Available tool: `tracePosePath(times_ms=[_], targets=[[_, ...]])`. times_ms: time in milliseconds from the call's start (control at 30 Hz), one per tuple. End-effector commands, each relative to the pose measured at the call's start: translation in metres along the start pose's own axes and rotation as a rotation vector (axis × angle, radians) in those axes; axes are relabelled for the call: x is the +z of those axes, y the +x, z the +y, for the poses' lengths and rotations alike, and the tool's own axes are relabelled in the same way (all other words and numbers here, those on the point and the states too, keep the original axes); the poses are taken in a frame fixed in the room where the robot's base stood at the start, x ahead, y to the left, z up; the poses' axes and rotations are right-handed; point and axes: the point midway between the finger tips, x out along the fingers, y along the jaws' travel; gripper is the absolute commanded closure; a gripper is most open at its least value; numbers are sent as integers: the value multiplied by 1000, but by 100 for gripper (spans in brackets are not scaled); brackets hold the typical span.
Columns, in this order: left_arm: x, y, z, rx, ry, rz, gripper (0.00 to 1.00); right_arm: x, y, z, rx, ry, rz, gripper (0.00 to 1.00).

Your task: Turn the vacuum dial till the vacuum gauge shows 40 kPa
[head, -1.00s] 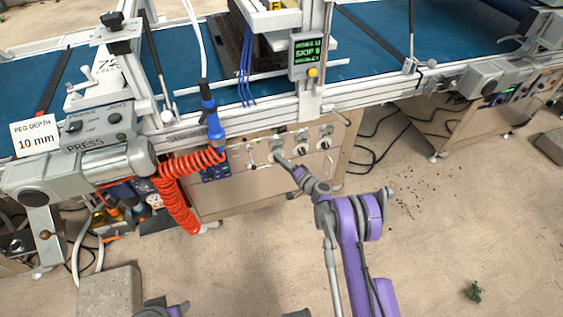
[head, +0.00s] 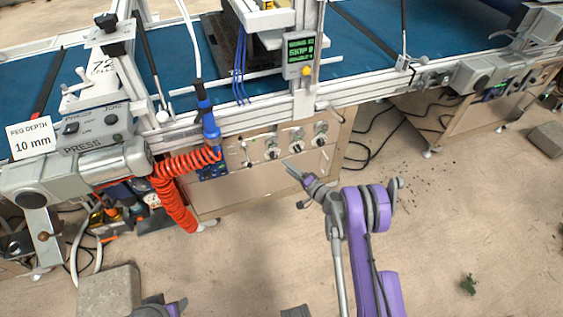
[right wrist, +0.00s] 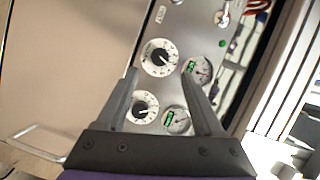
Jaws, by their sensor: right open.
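The control panel (head: 240,182) below the conveyor carries a row of white dials with dark knobs and small round gauges above them. I cannot read which is the vacuum dial. The right wrist view shows two dials, an upper one (right wrist: 160,57) and a lower one (right wrist: 144,107), beside two gauges with green bands, an upper one (right wrist: 196,70) and a lower one (right wrist: 177,121). Their readings are too small to tell. My right gripper (head: 290,166) is open and empty, just in front of the panel and apart from the knobs.
A coiled red hose (head: 175,180) hangs left of the panel from a blue tool (head: 209,125). A green-text display (head: 301,50) stands above. The conveyor's rail (head: 350,93) overhangs the panel. A grey block (head: 108,291) lies at lower left. The floor on the right is mostly clear.

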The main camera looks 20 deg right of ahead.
Motion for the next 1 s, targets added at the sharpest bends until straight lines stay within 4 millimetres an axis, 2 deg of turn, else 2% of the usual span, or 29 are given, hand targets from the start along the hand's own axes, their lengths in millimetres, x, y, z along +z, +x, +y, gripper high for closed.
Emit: tracePosePath(times_ms=[100, 300, 833, 933, 1000], targets=[[-1, -3, 0, 0, 0, 1, 50, -1, -19, 0, 1, 0, 1, 31], [-1, -4, 0, 0, 0, 1, 50, 0, -33, 0, 0, 0, -1, 31], [-1, -4, 0, 0, 0, 1, 50, 1, -34, -1, 1, -1, -2, 31], [-1, -4, 0, 0, 0, 1, 50, 3, -31, -10, 12, -11, -18, 31], [-1, -4, 0, 0, 0, 1, 50, 7, -28, -24, 34, -33, -45, 31]])
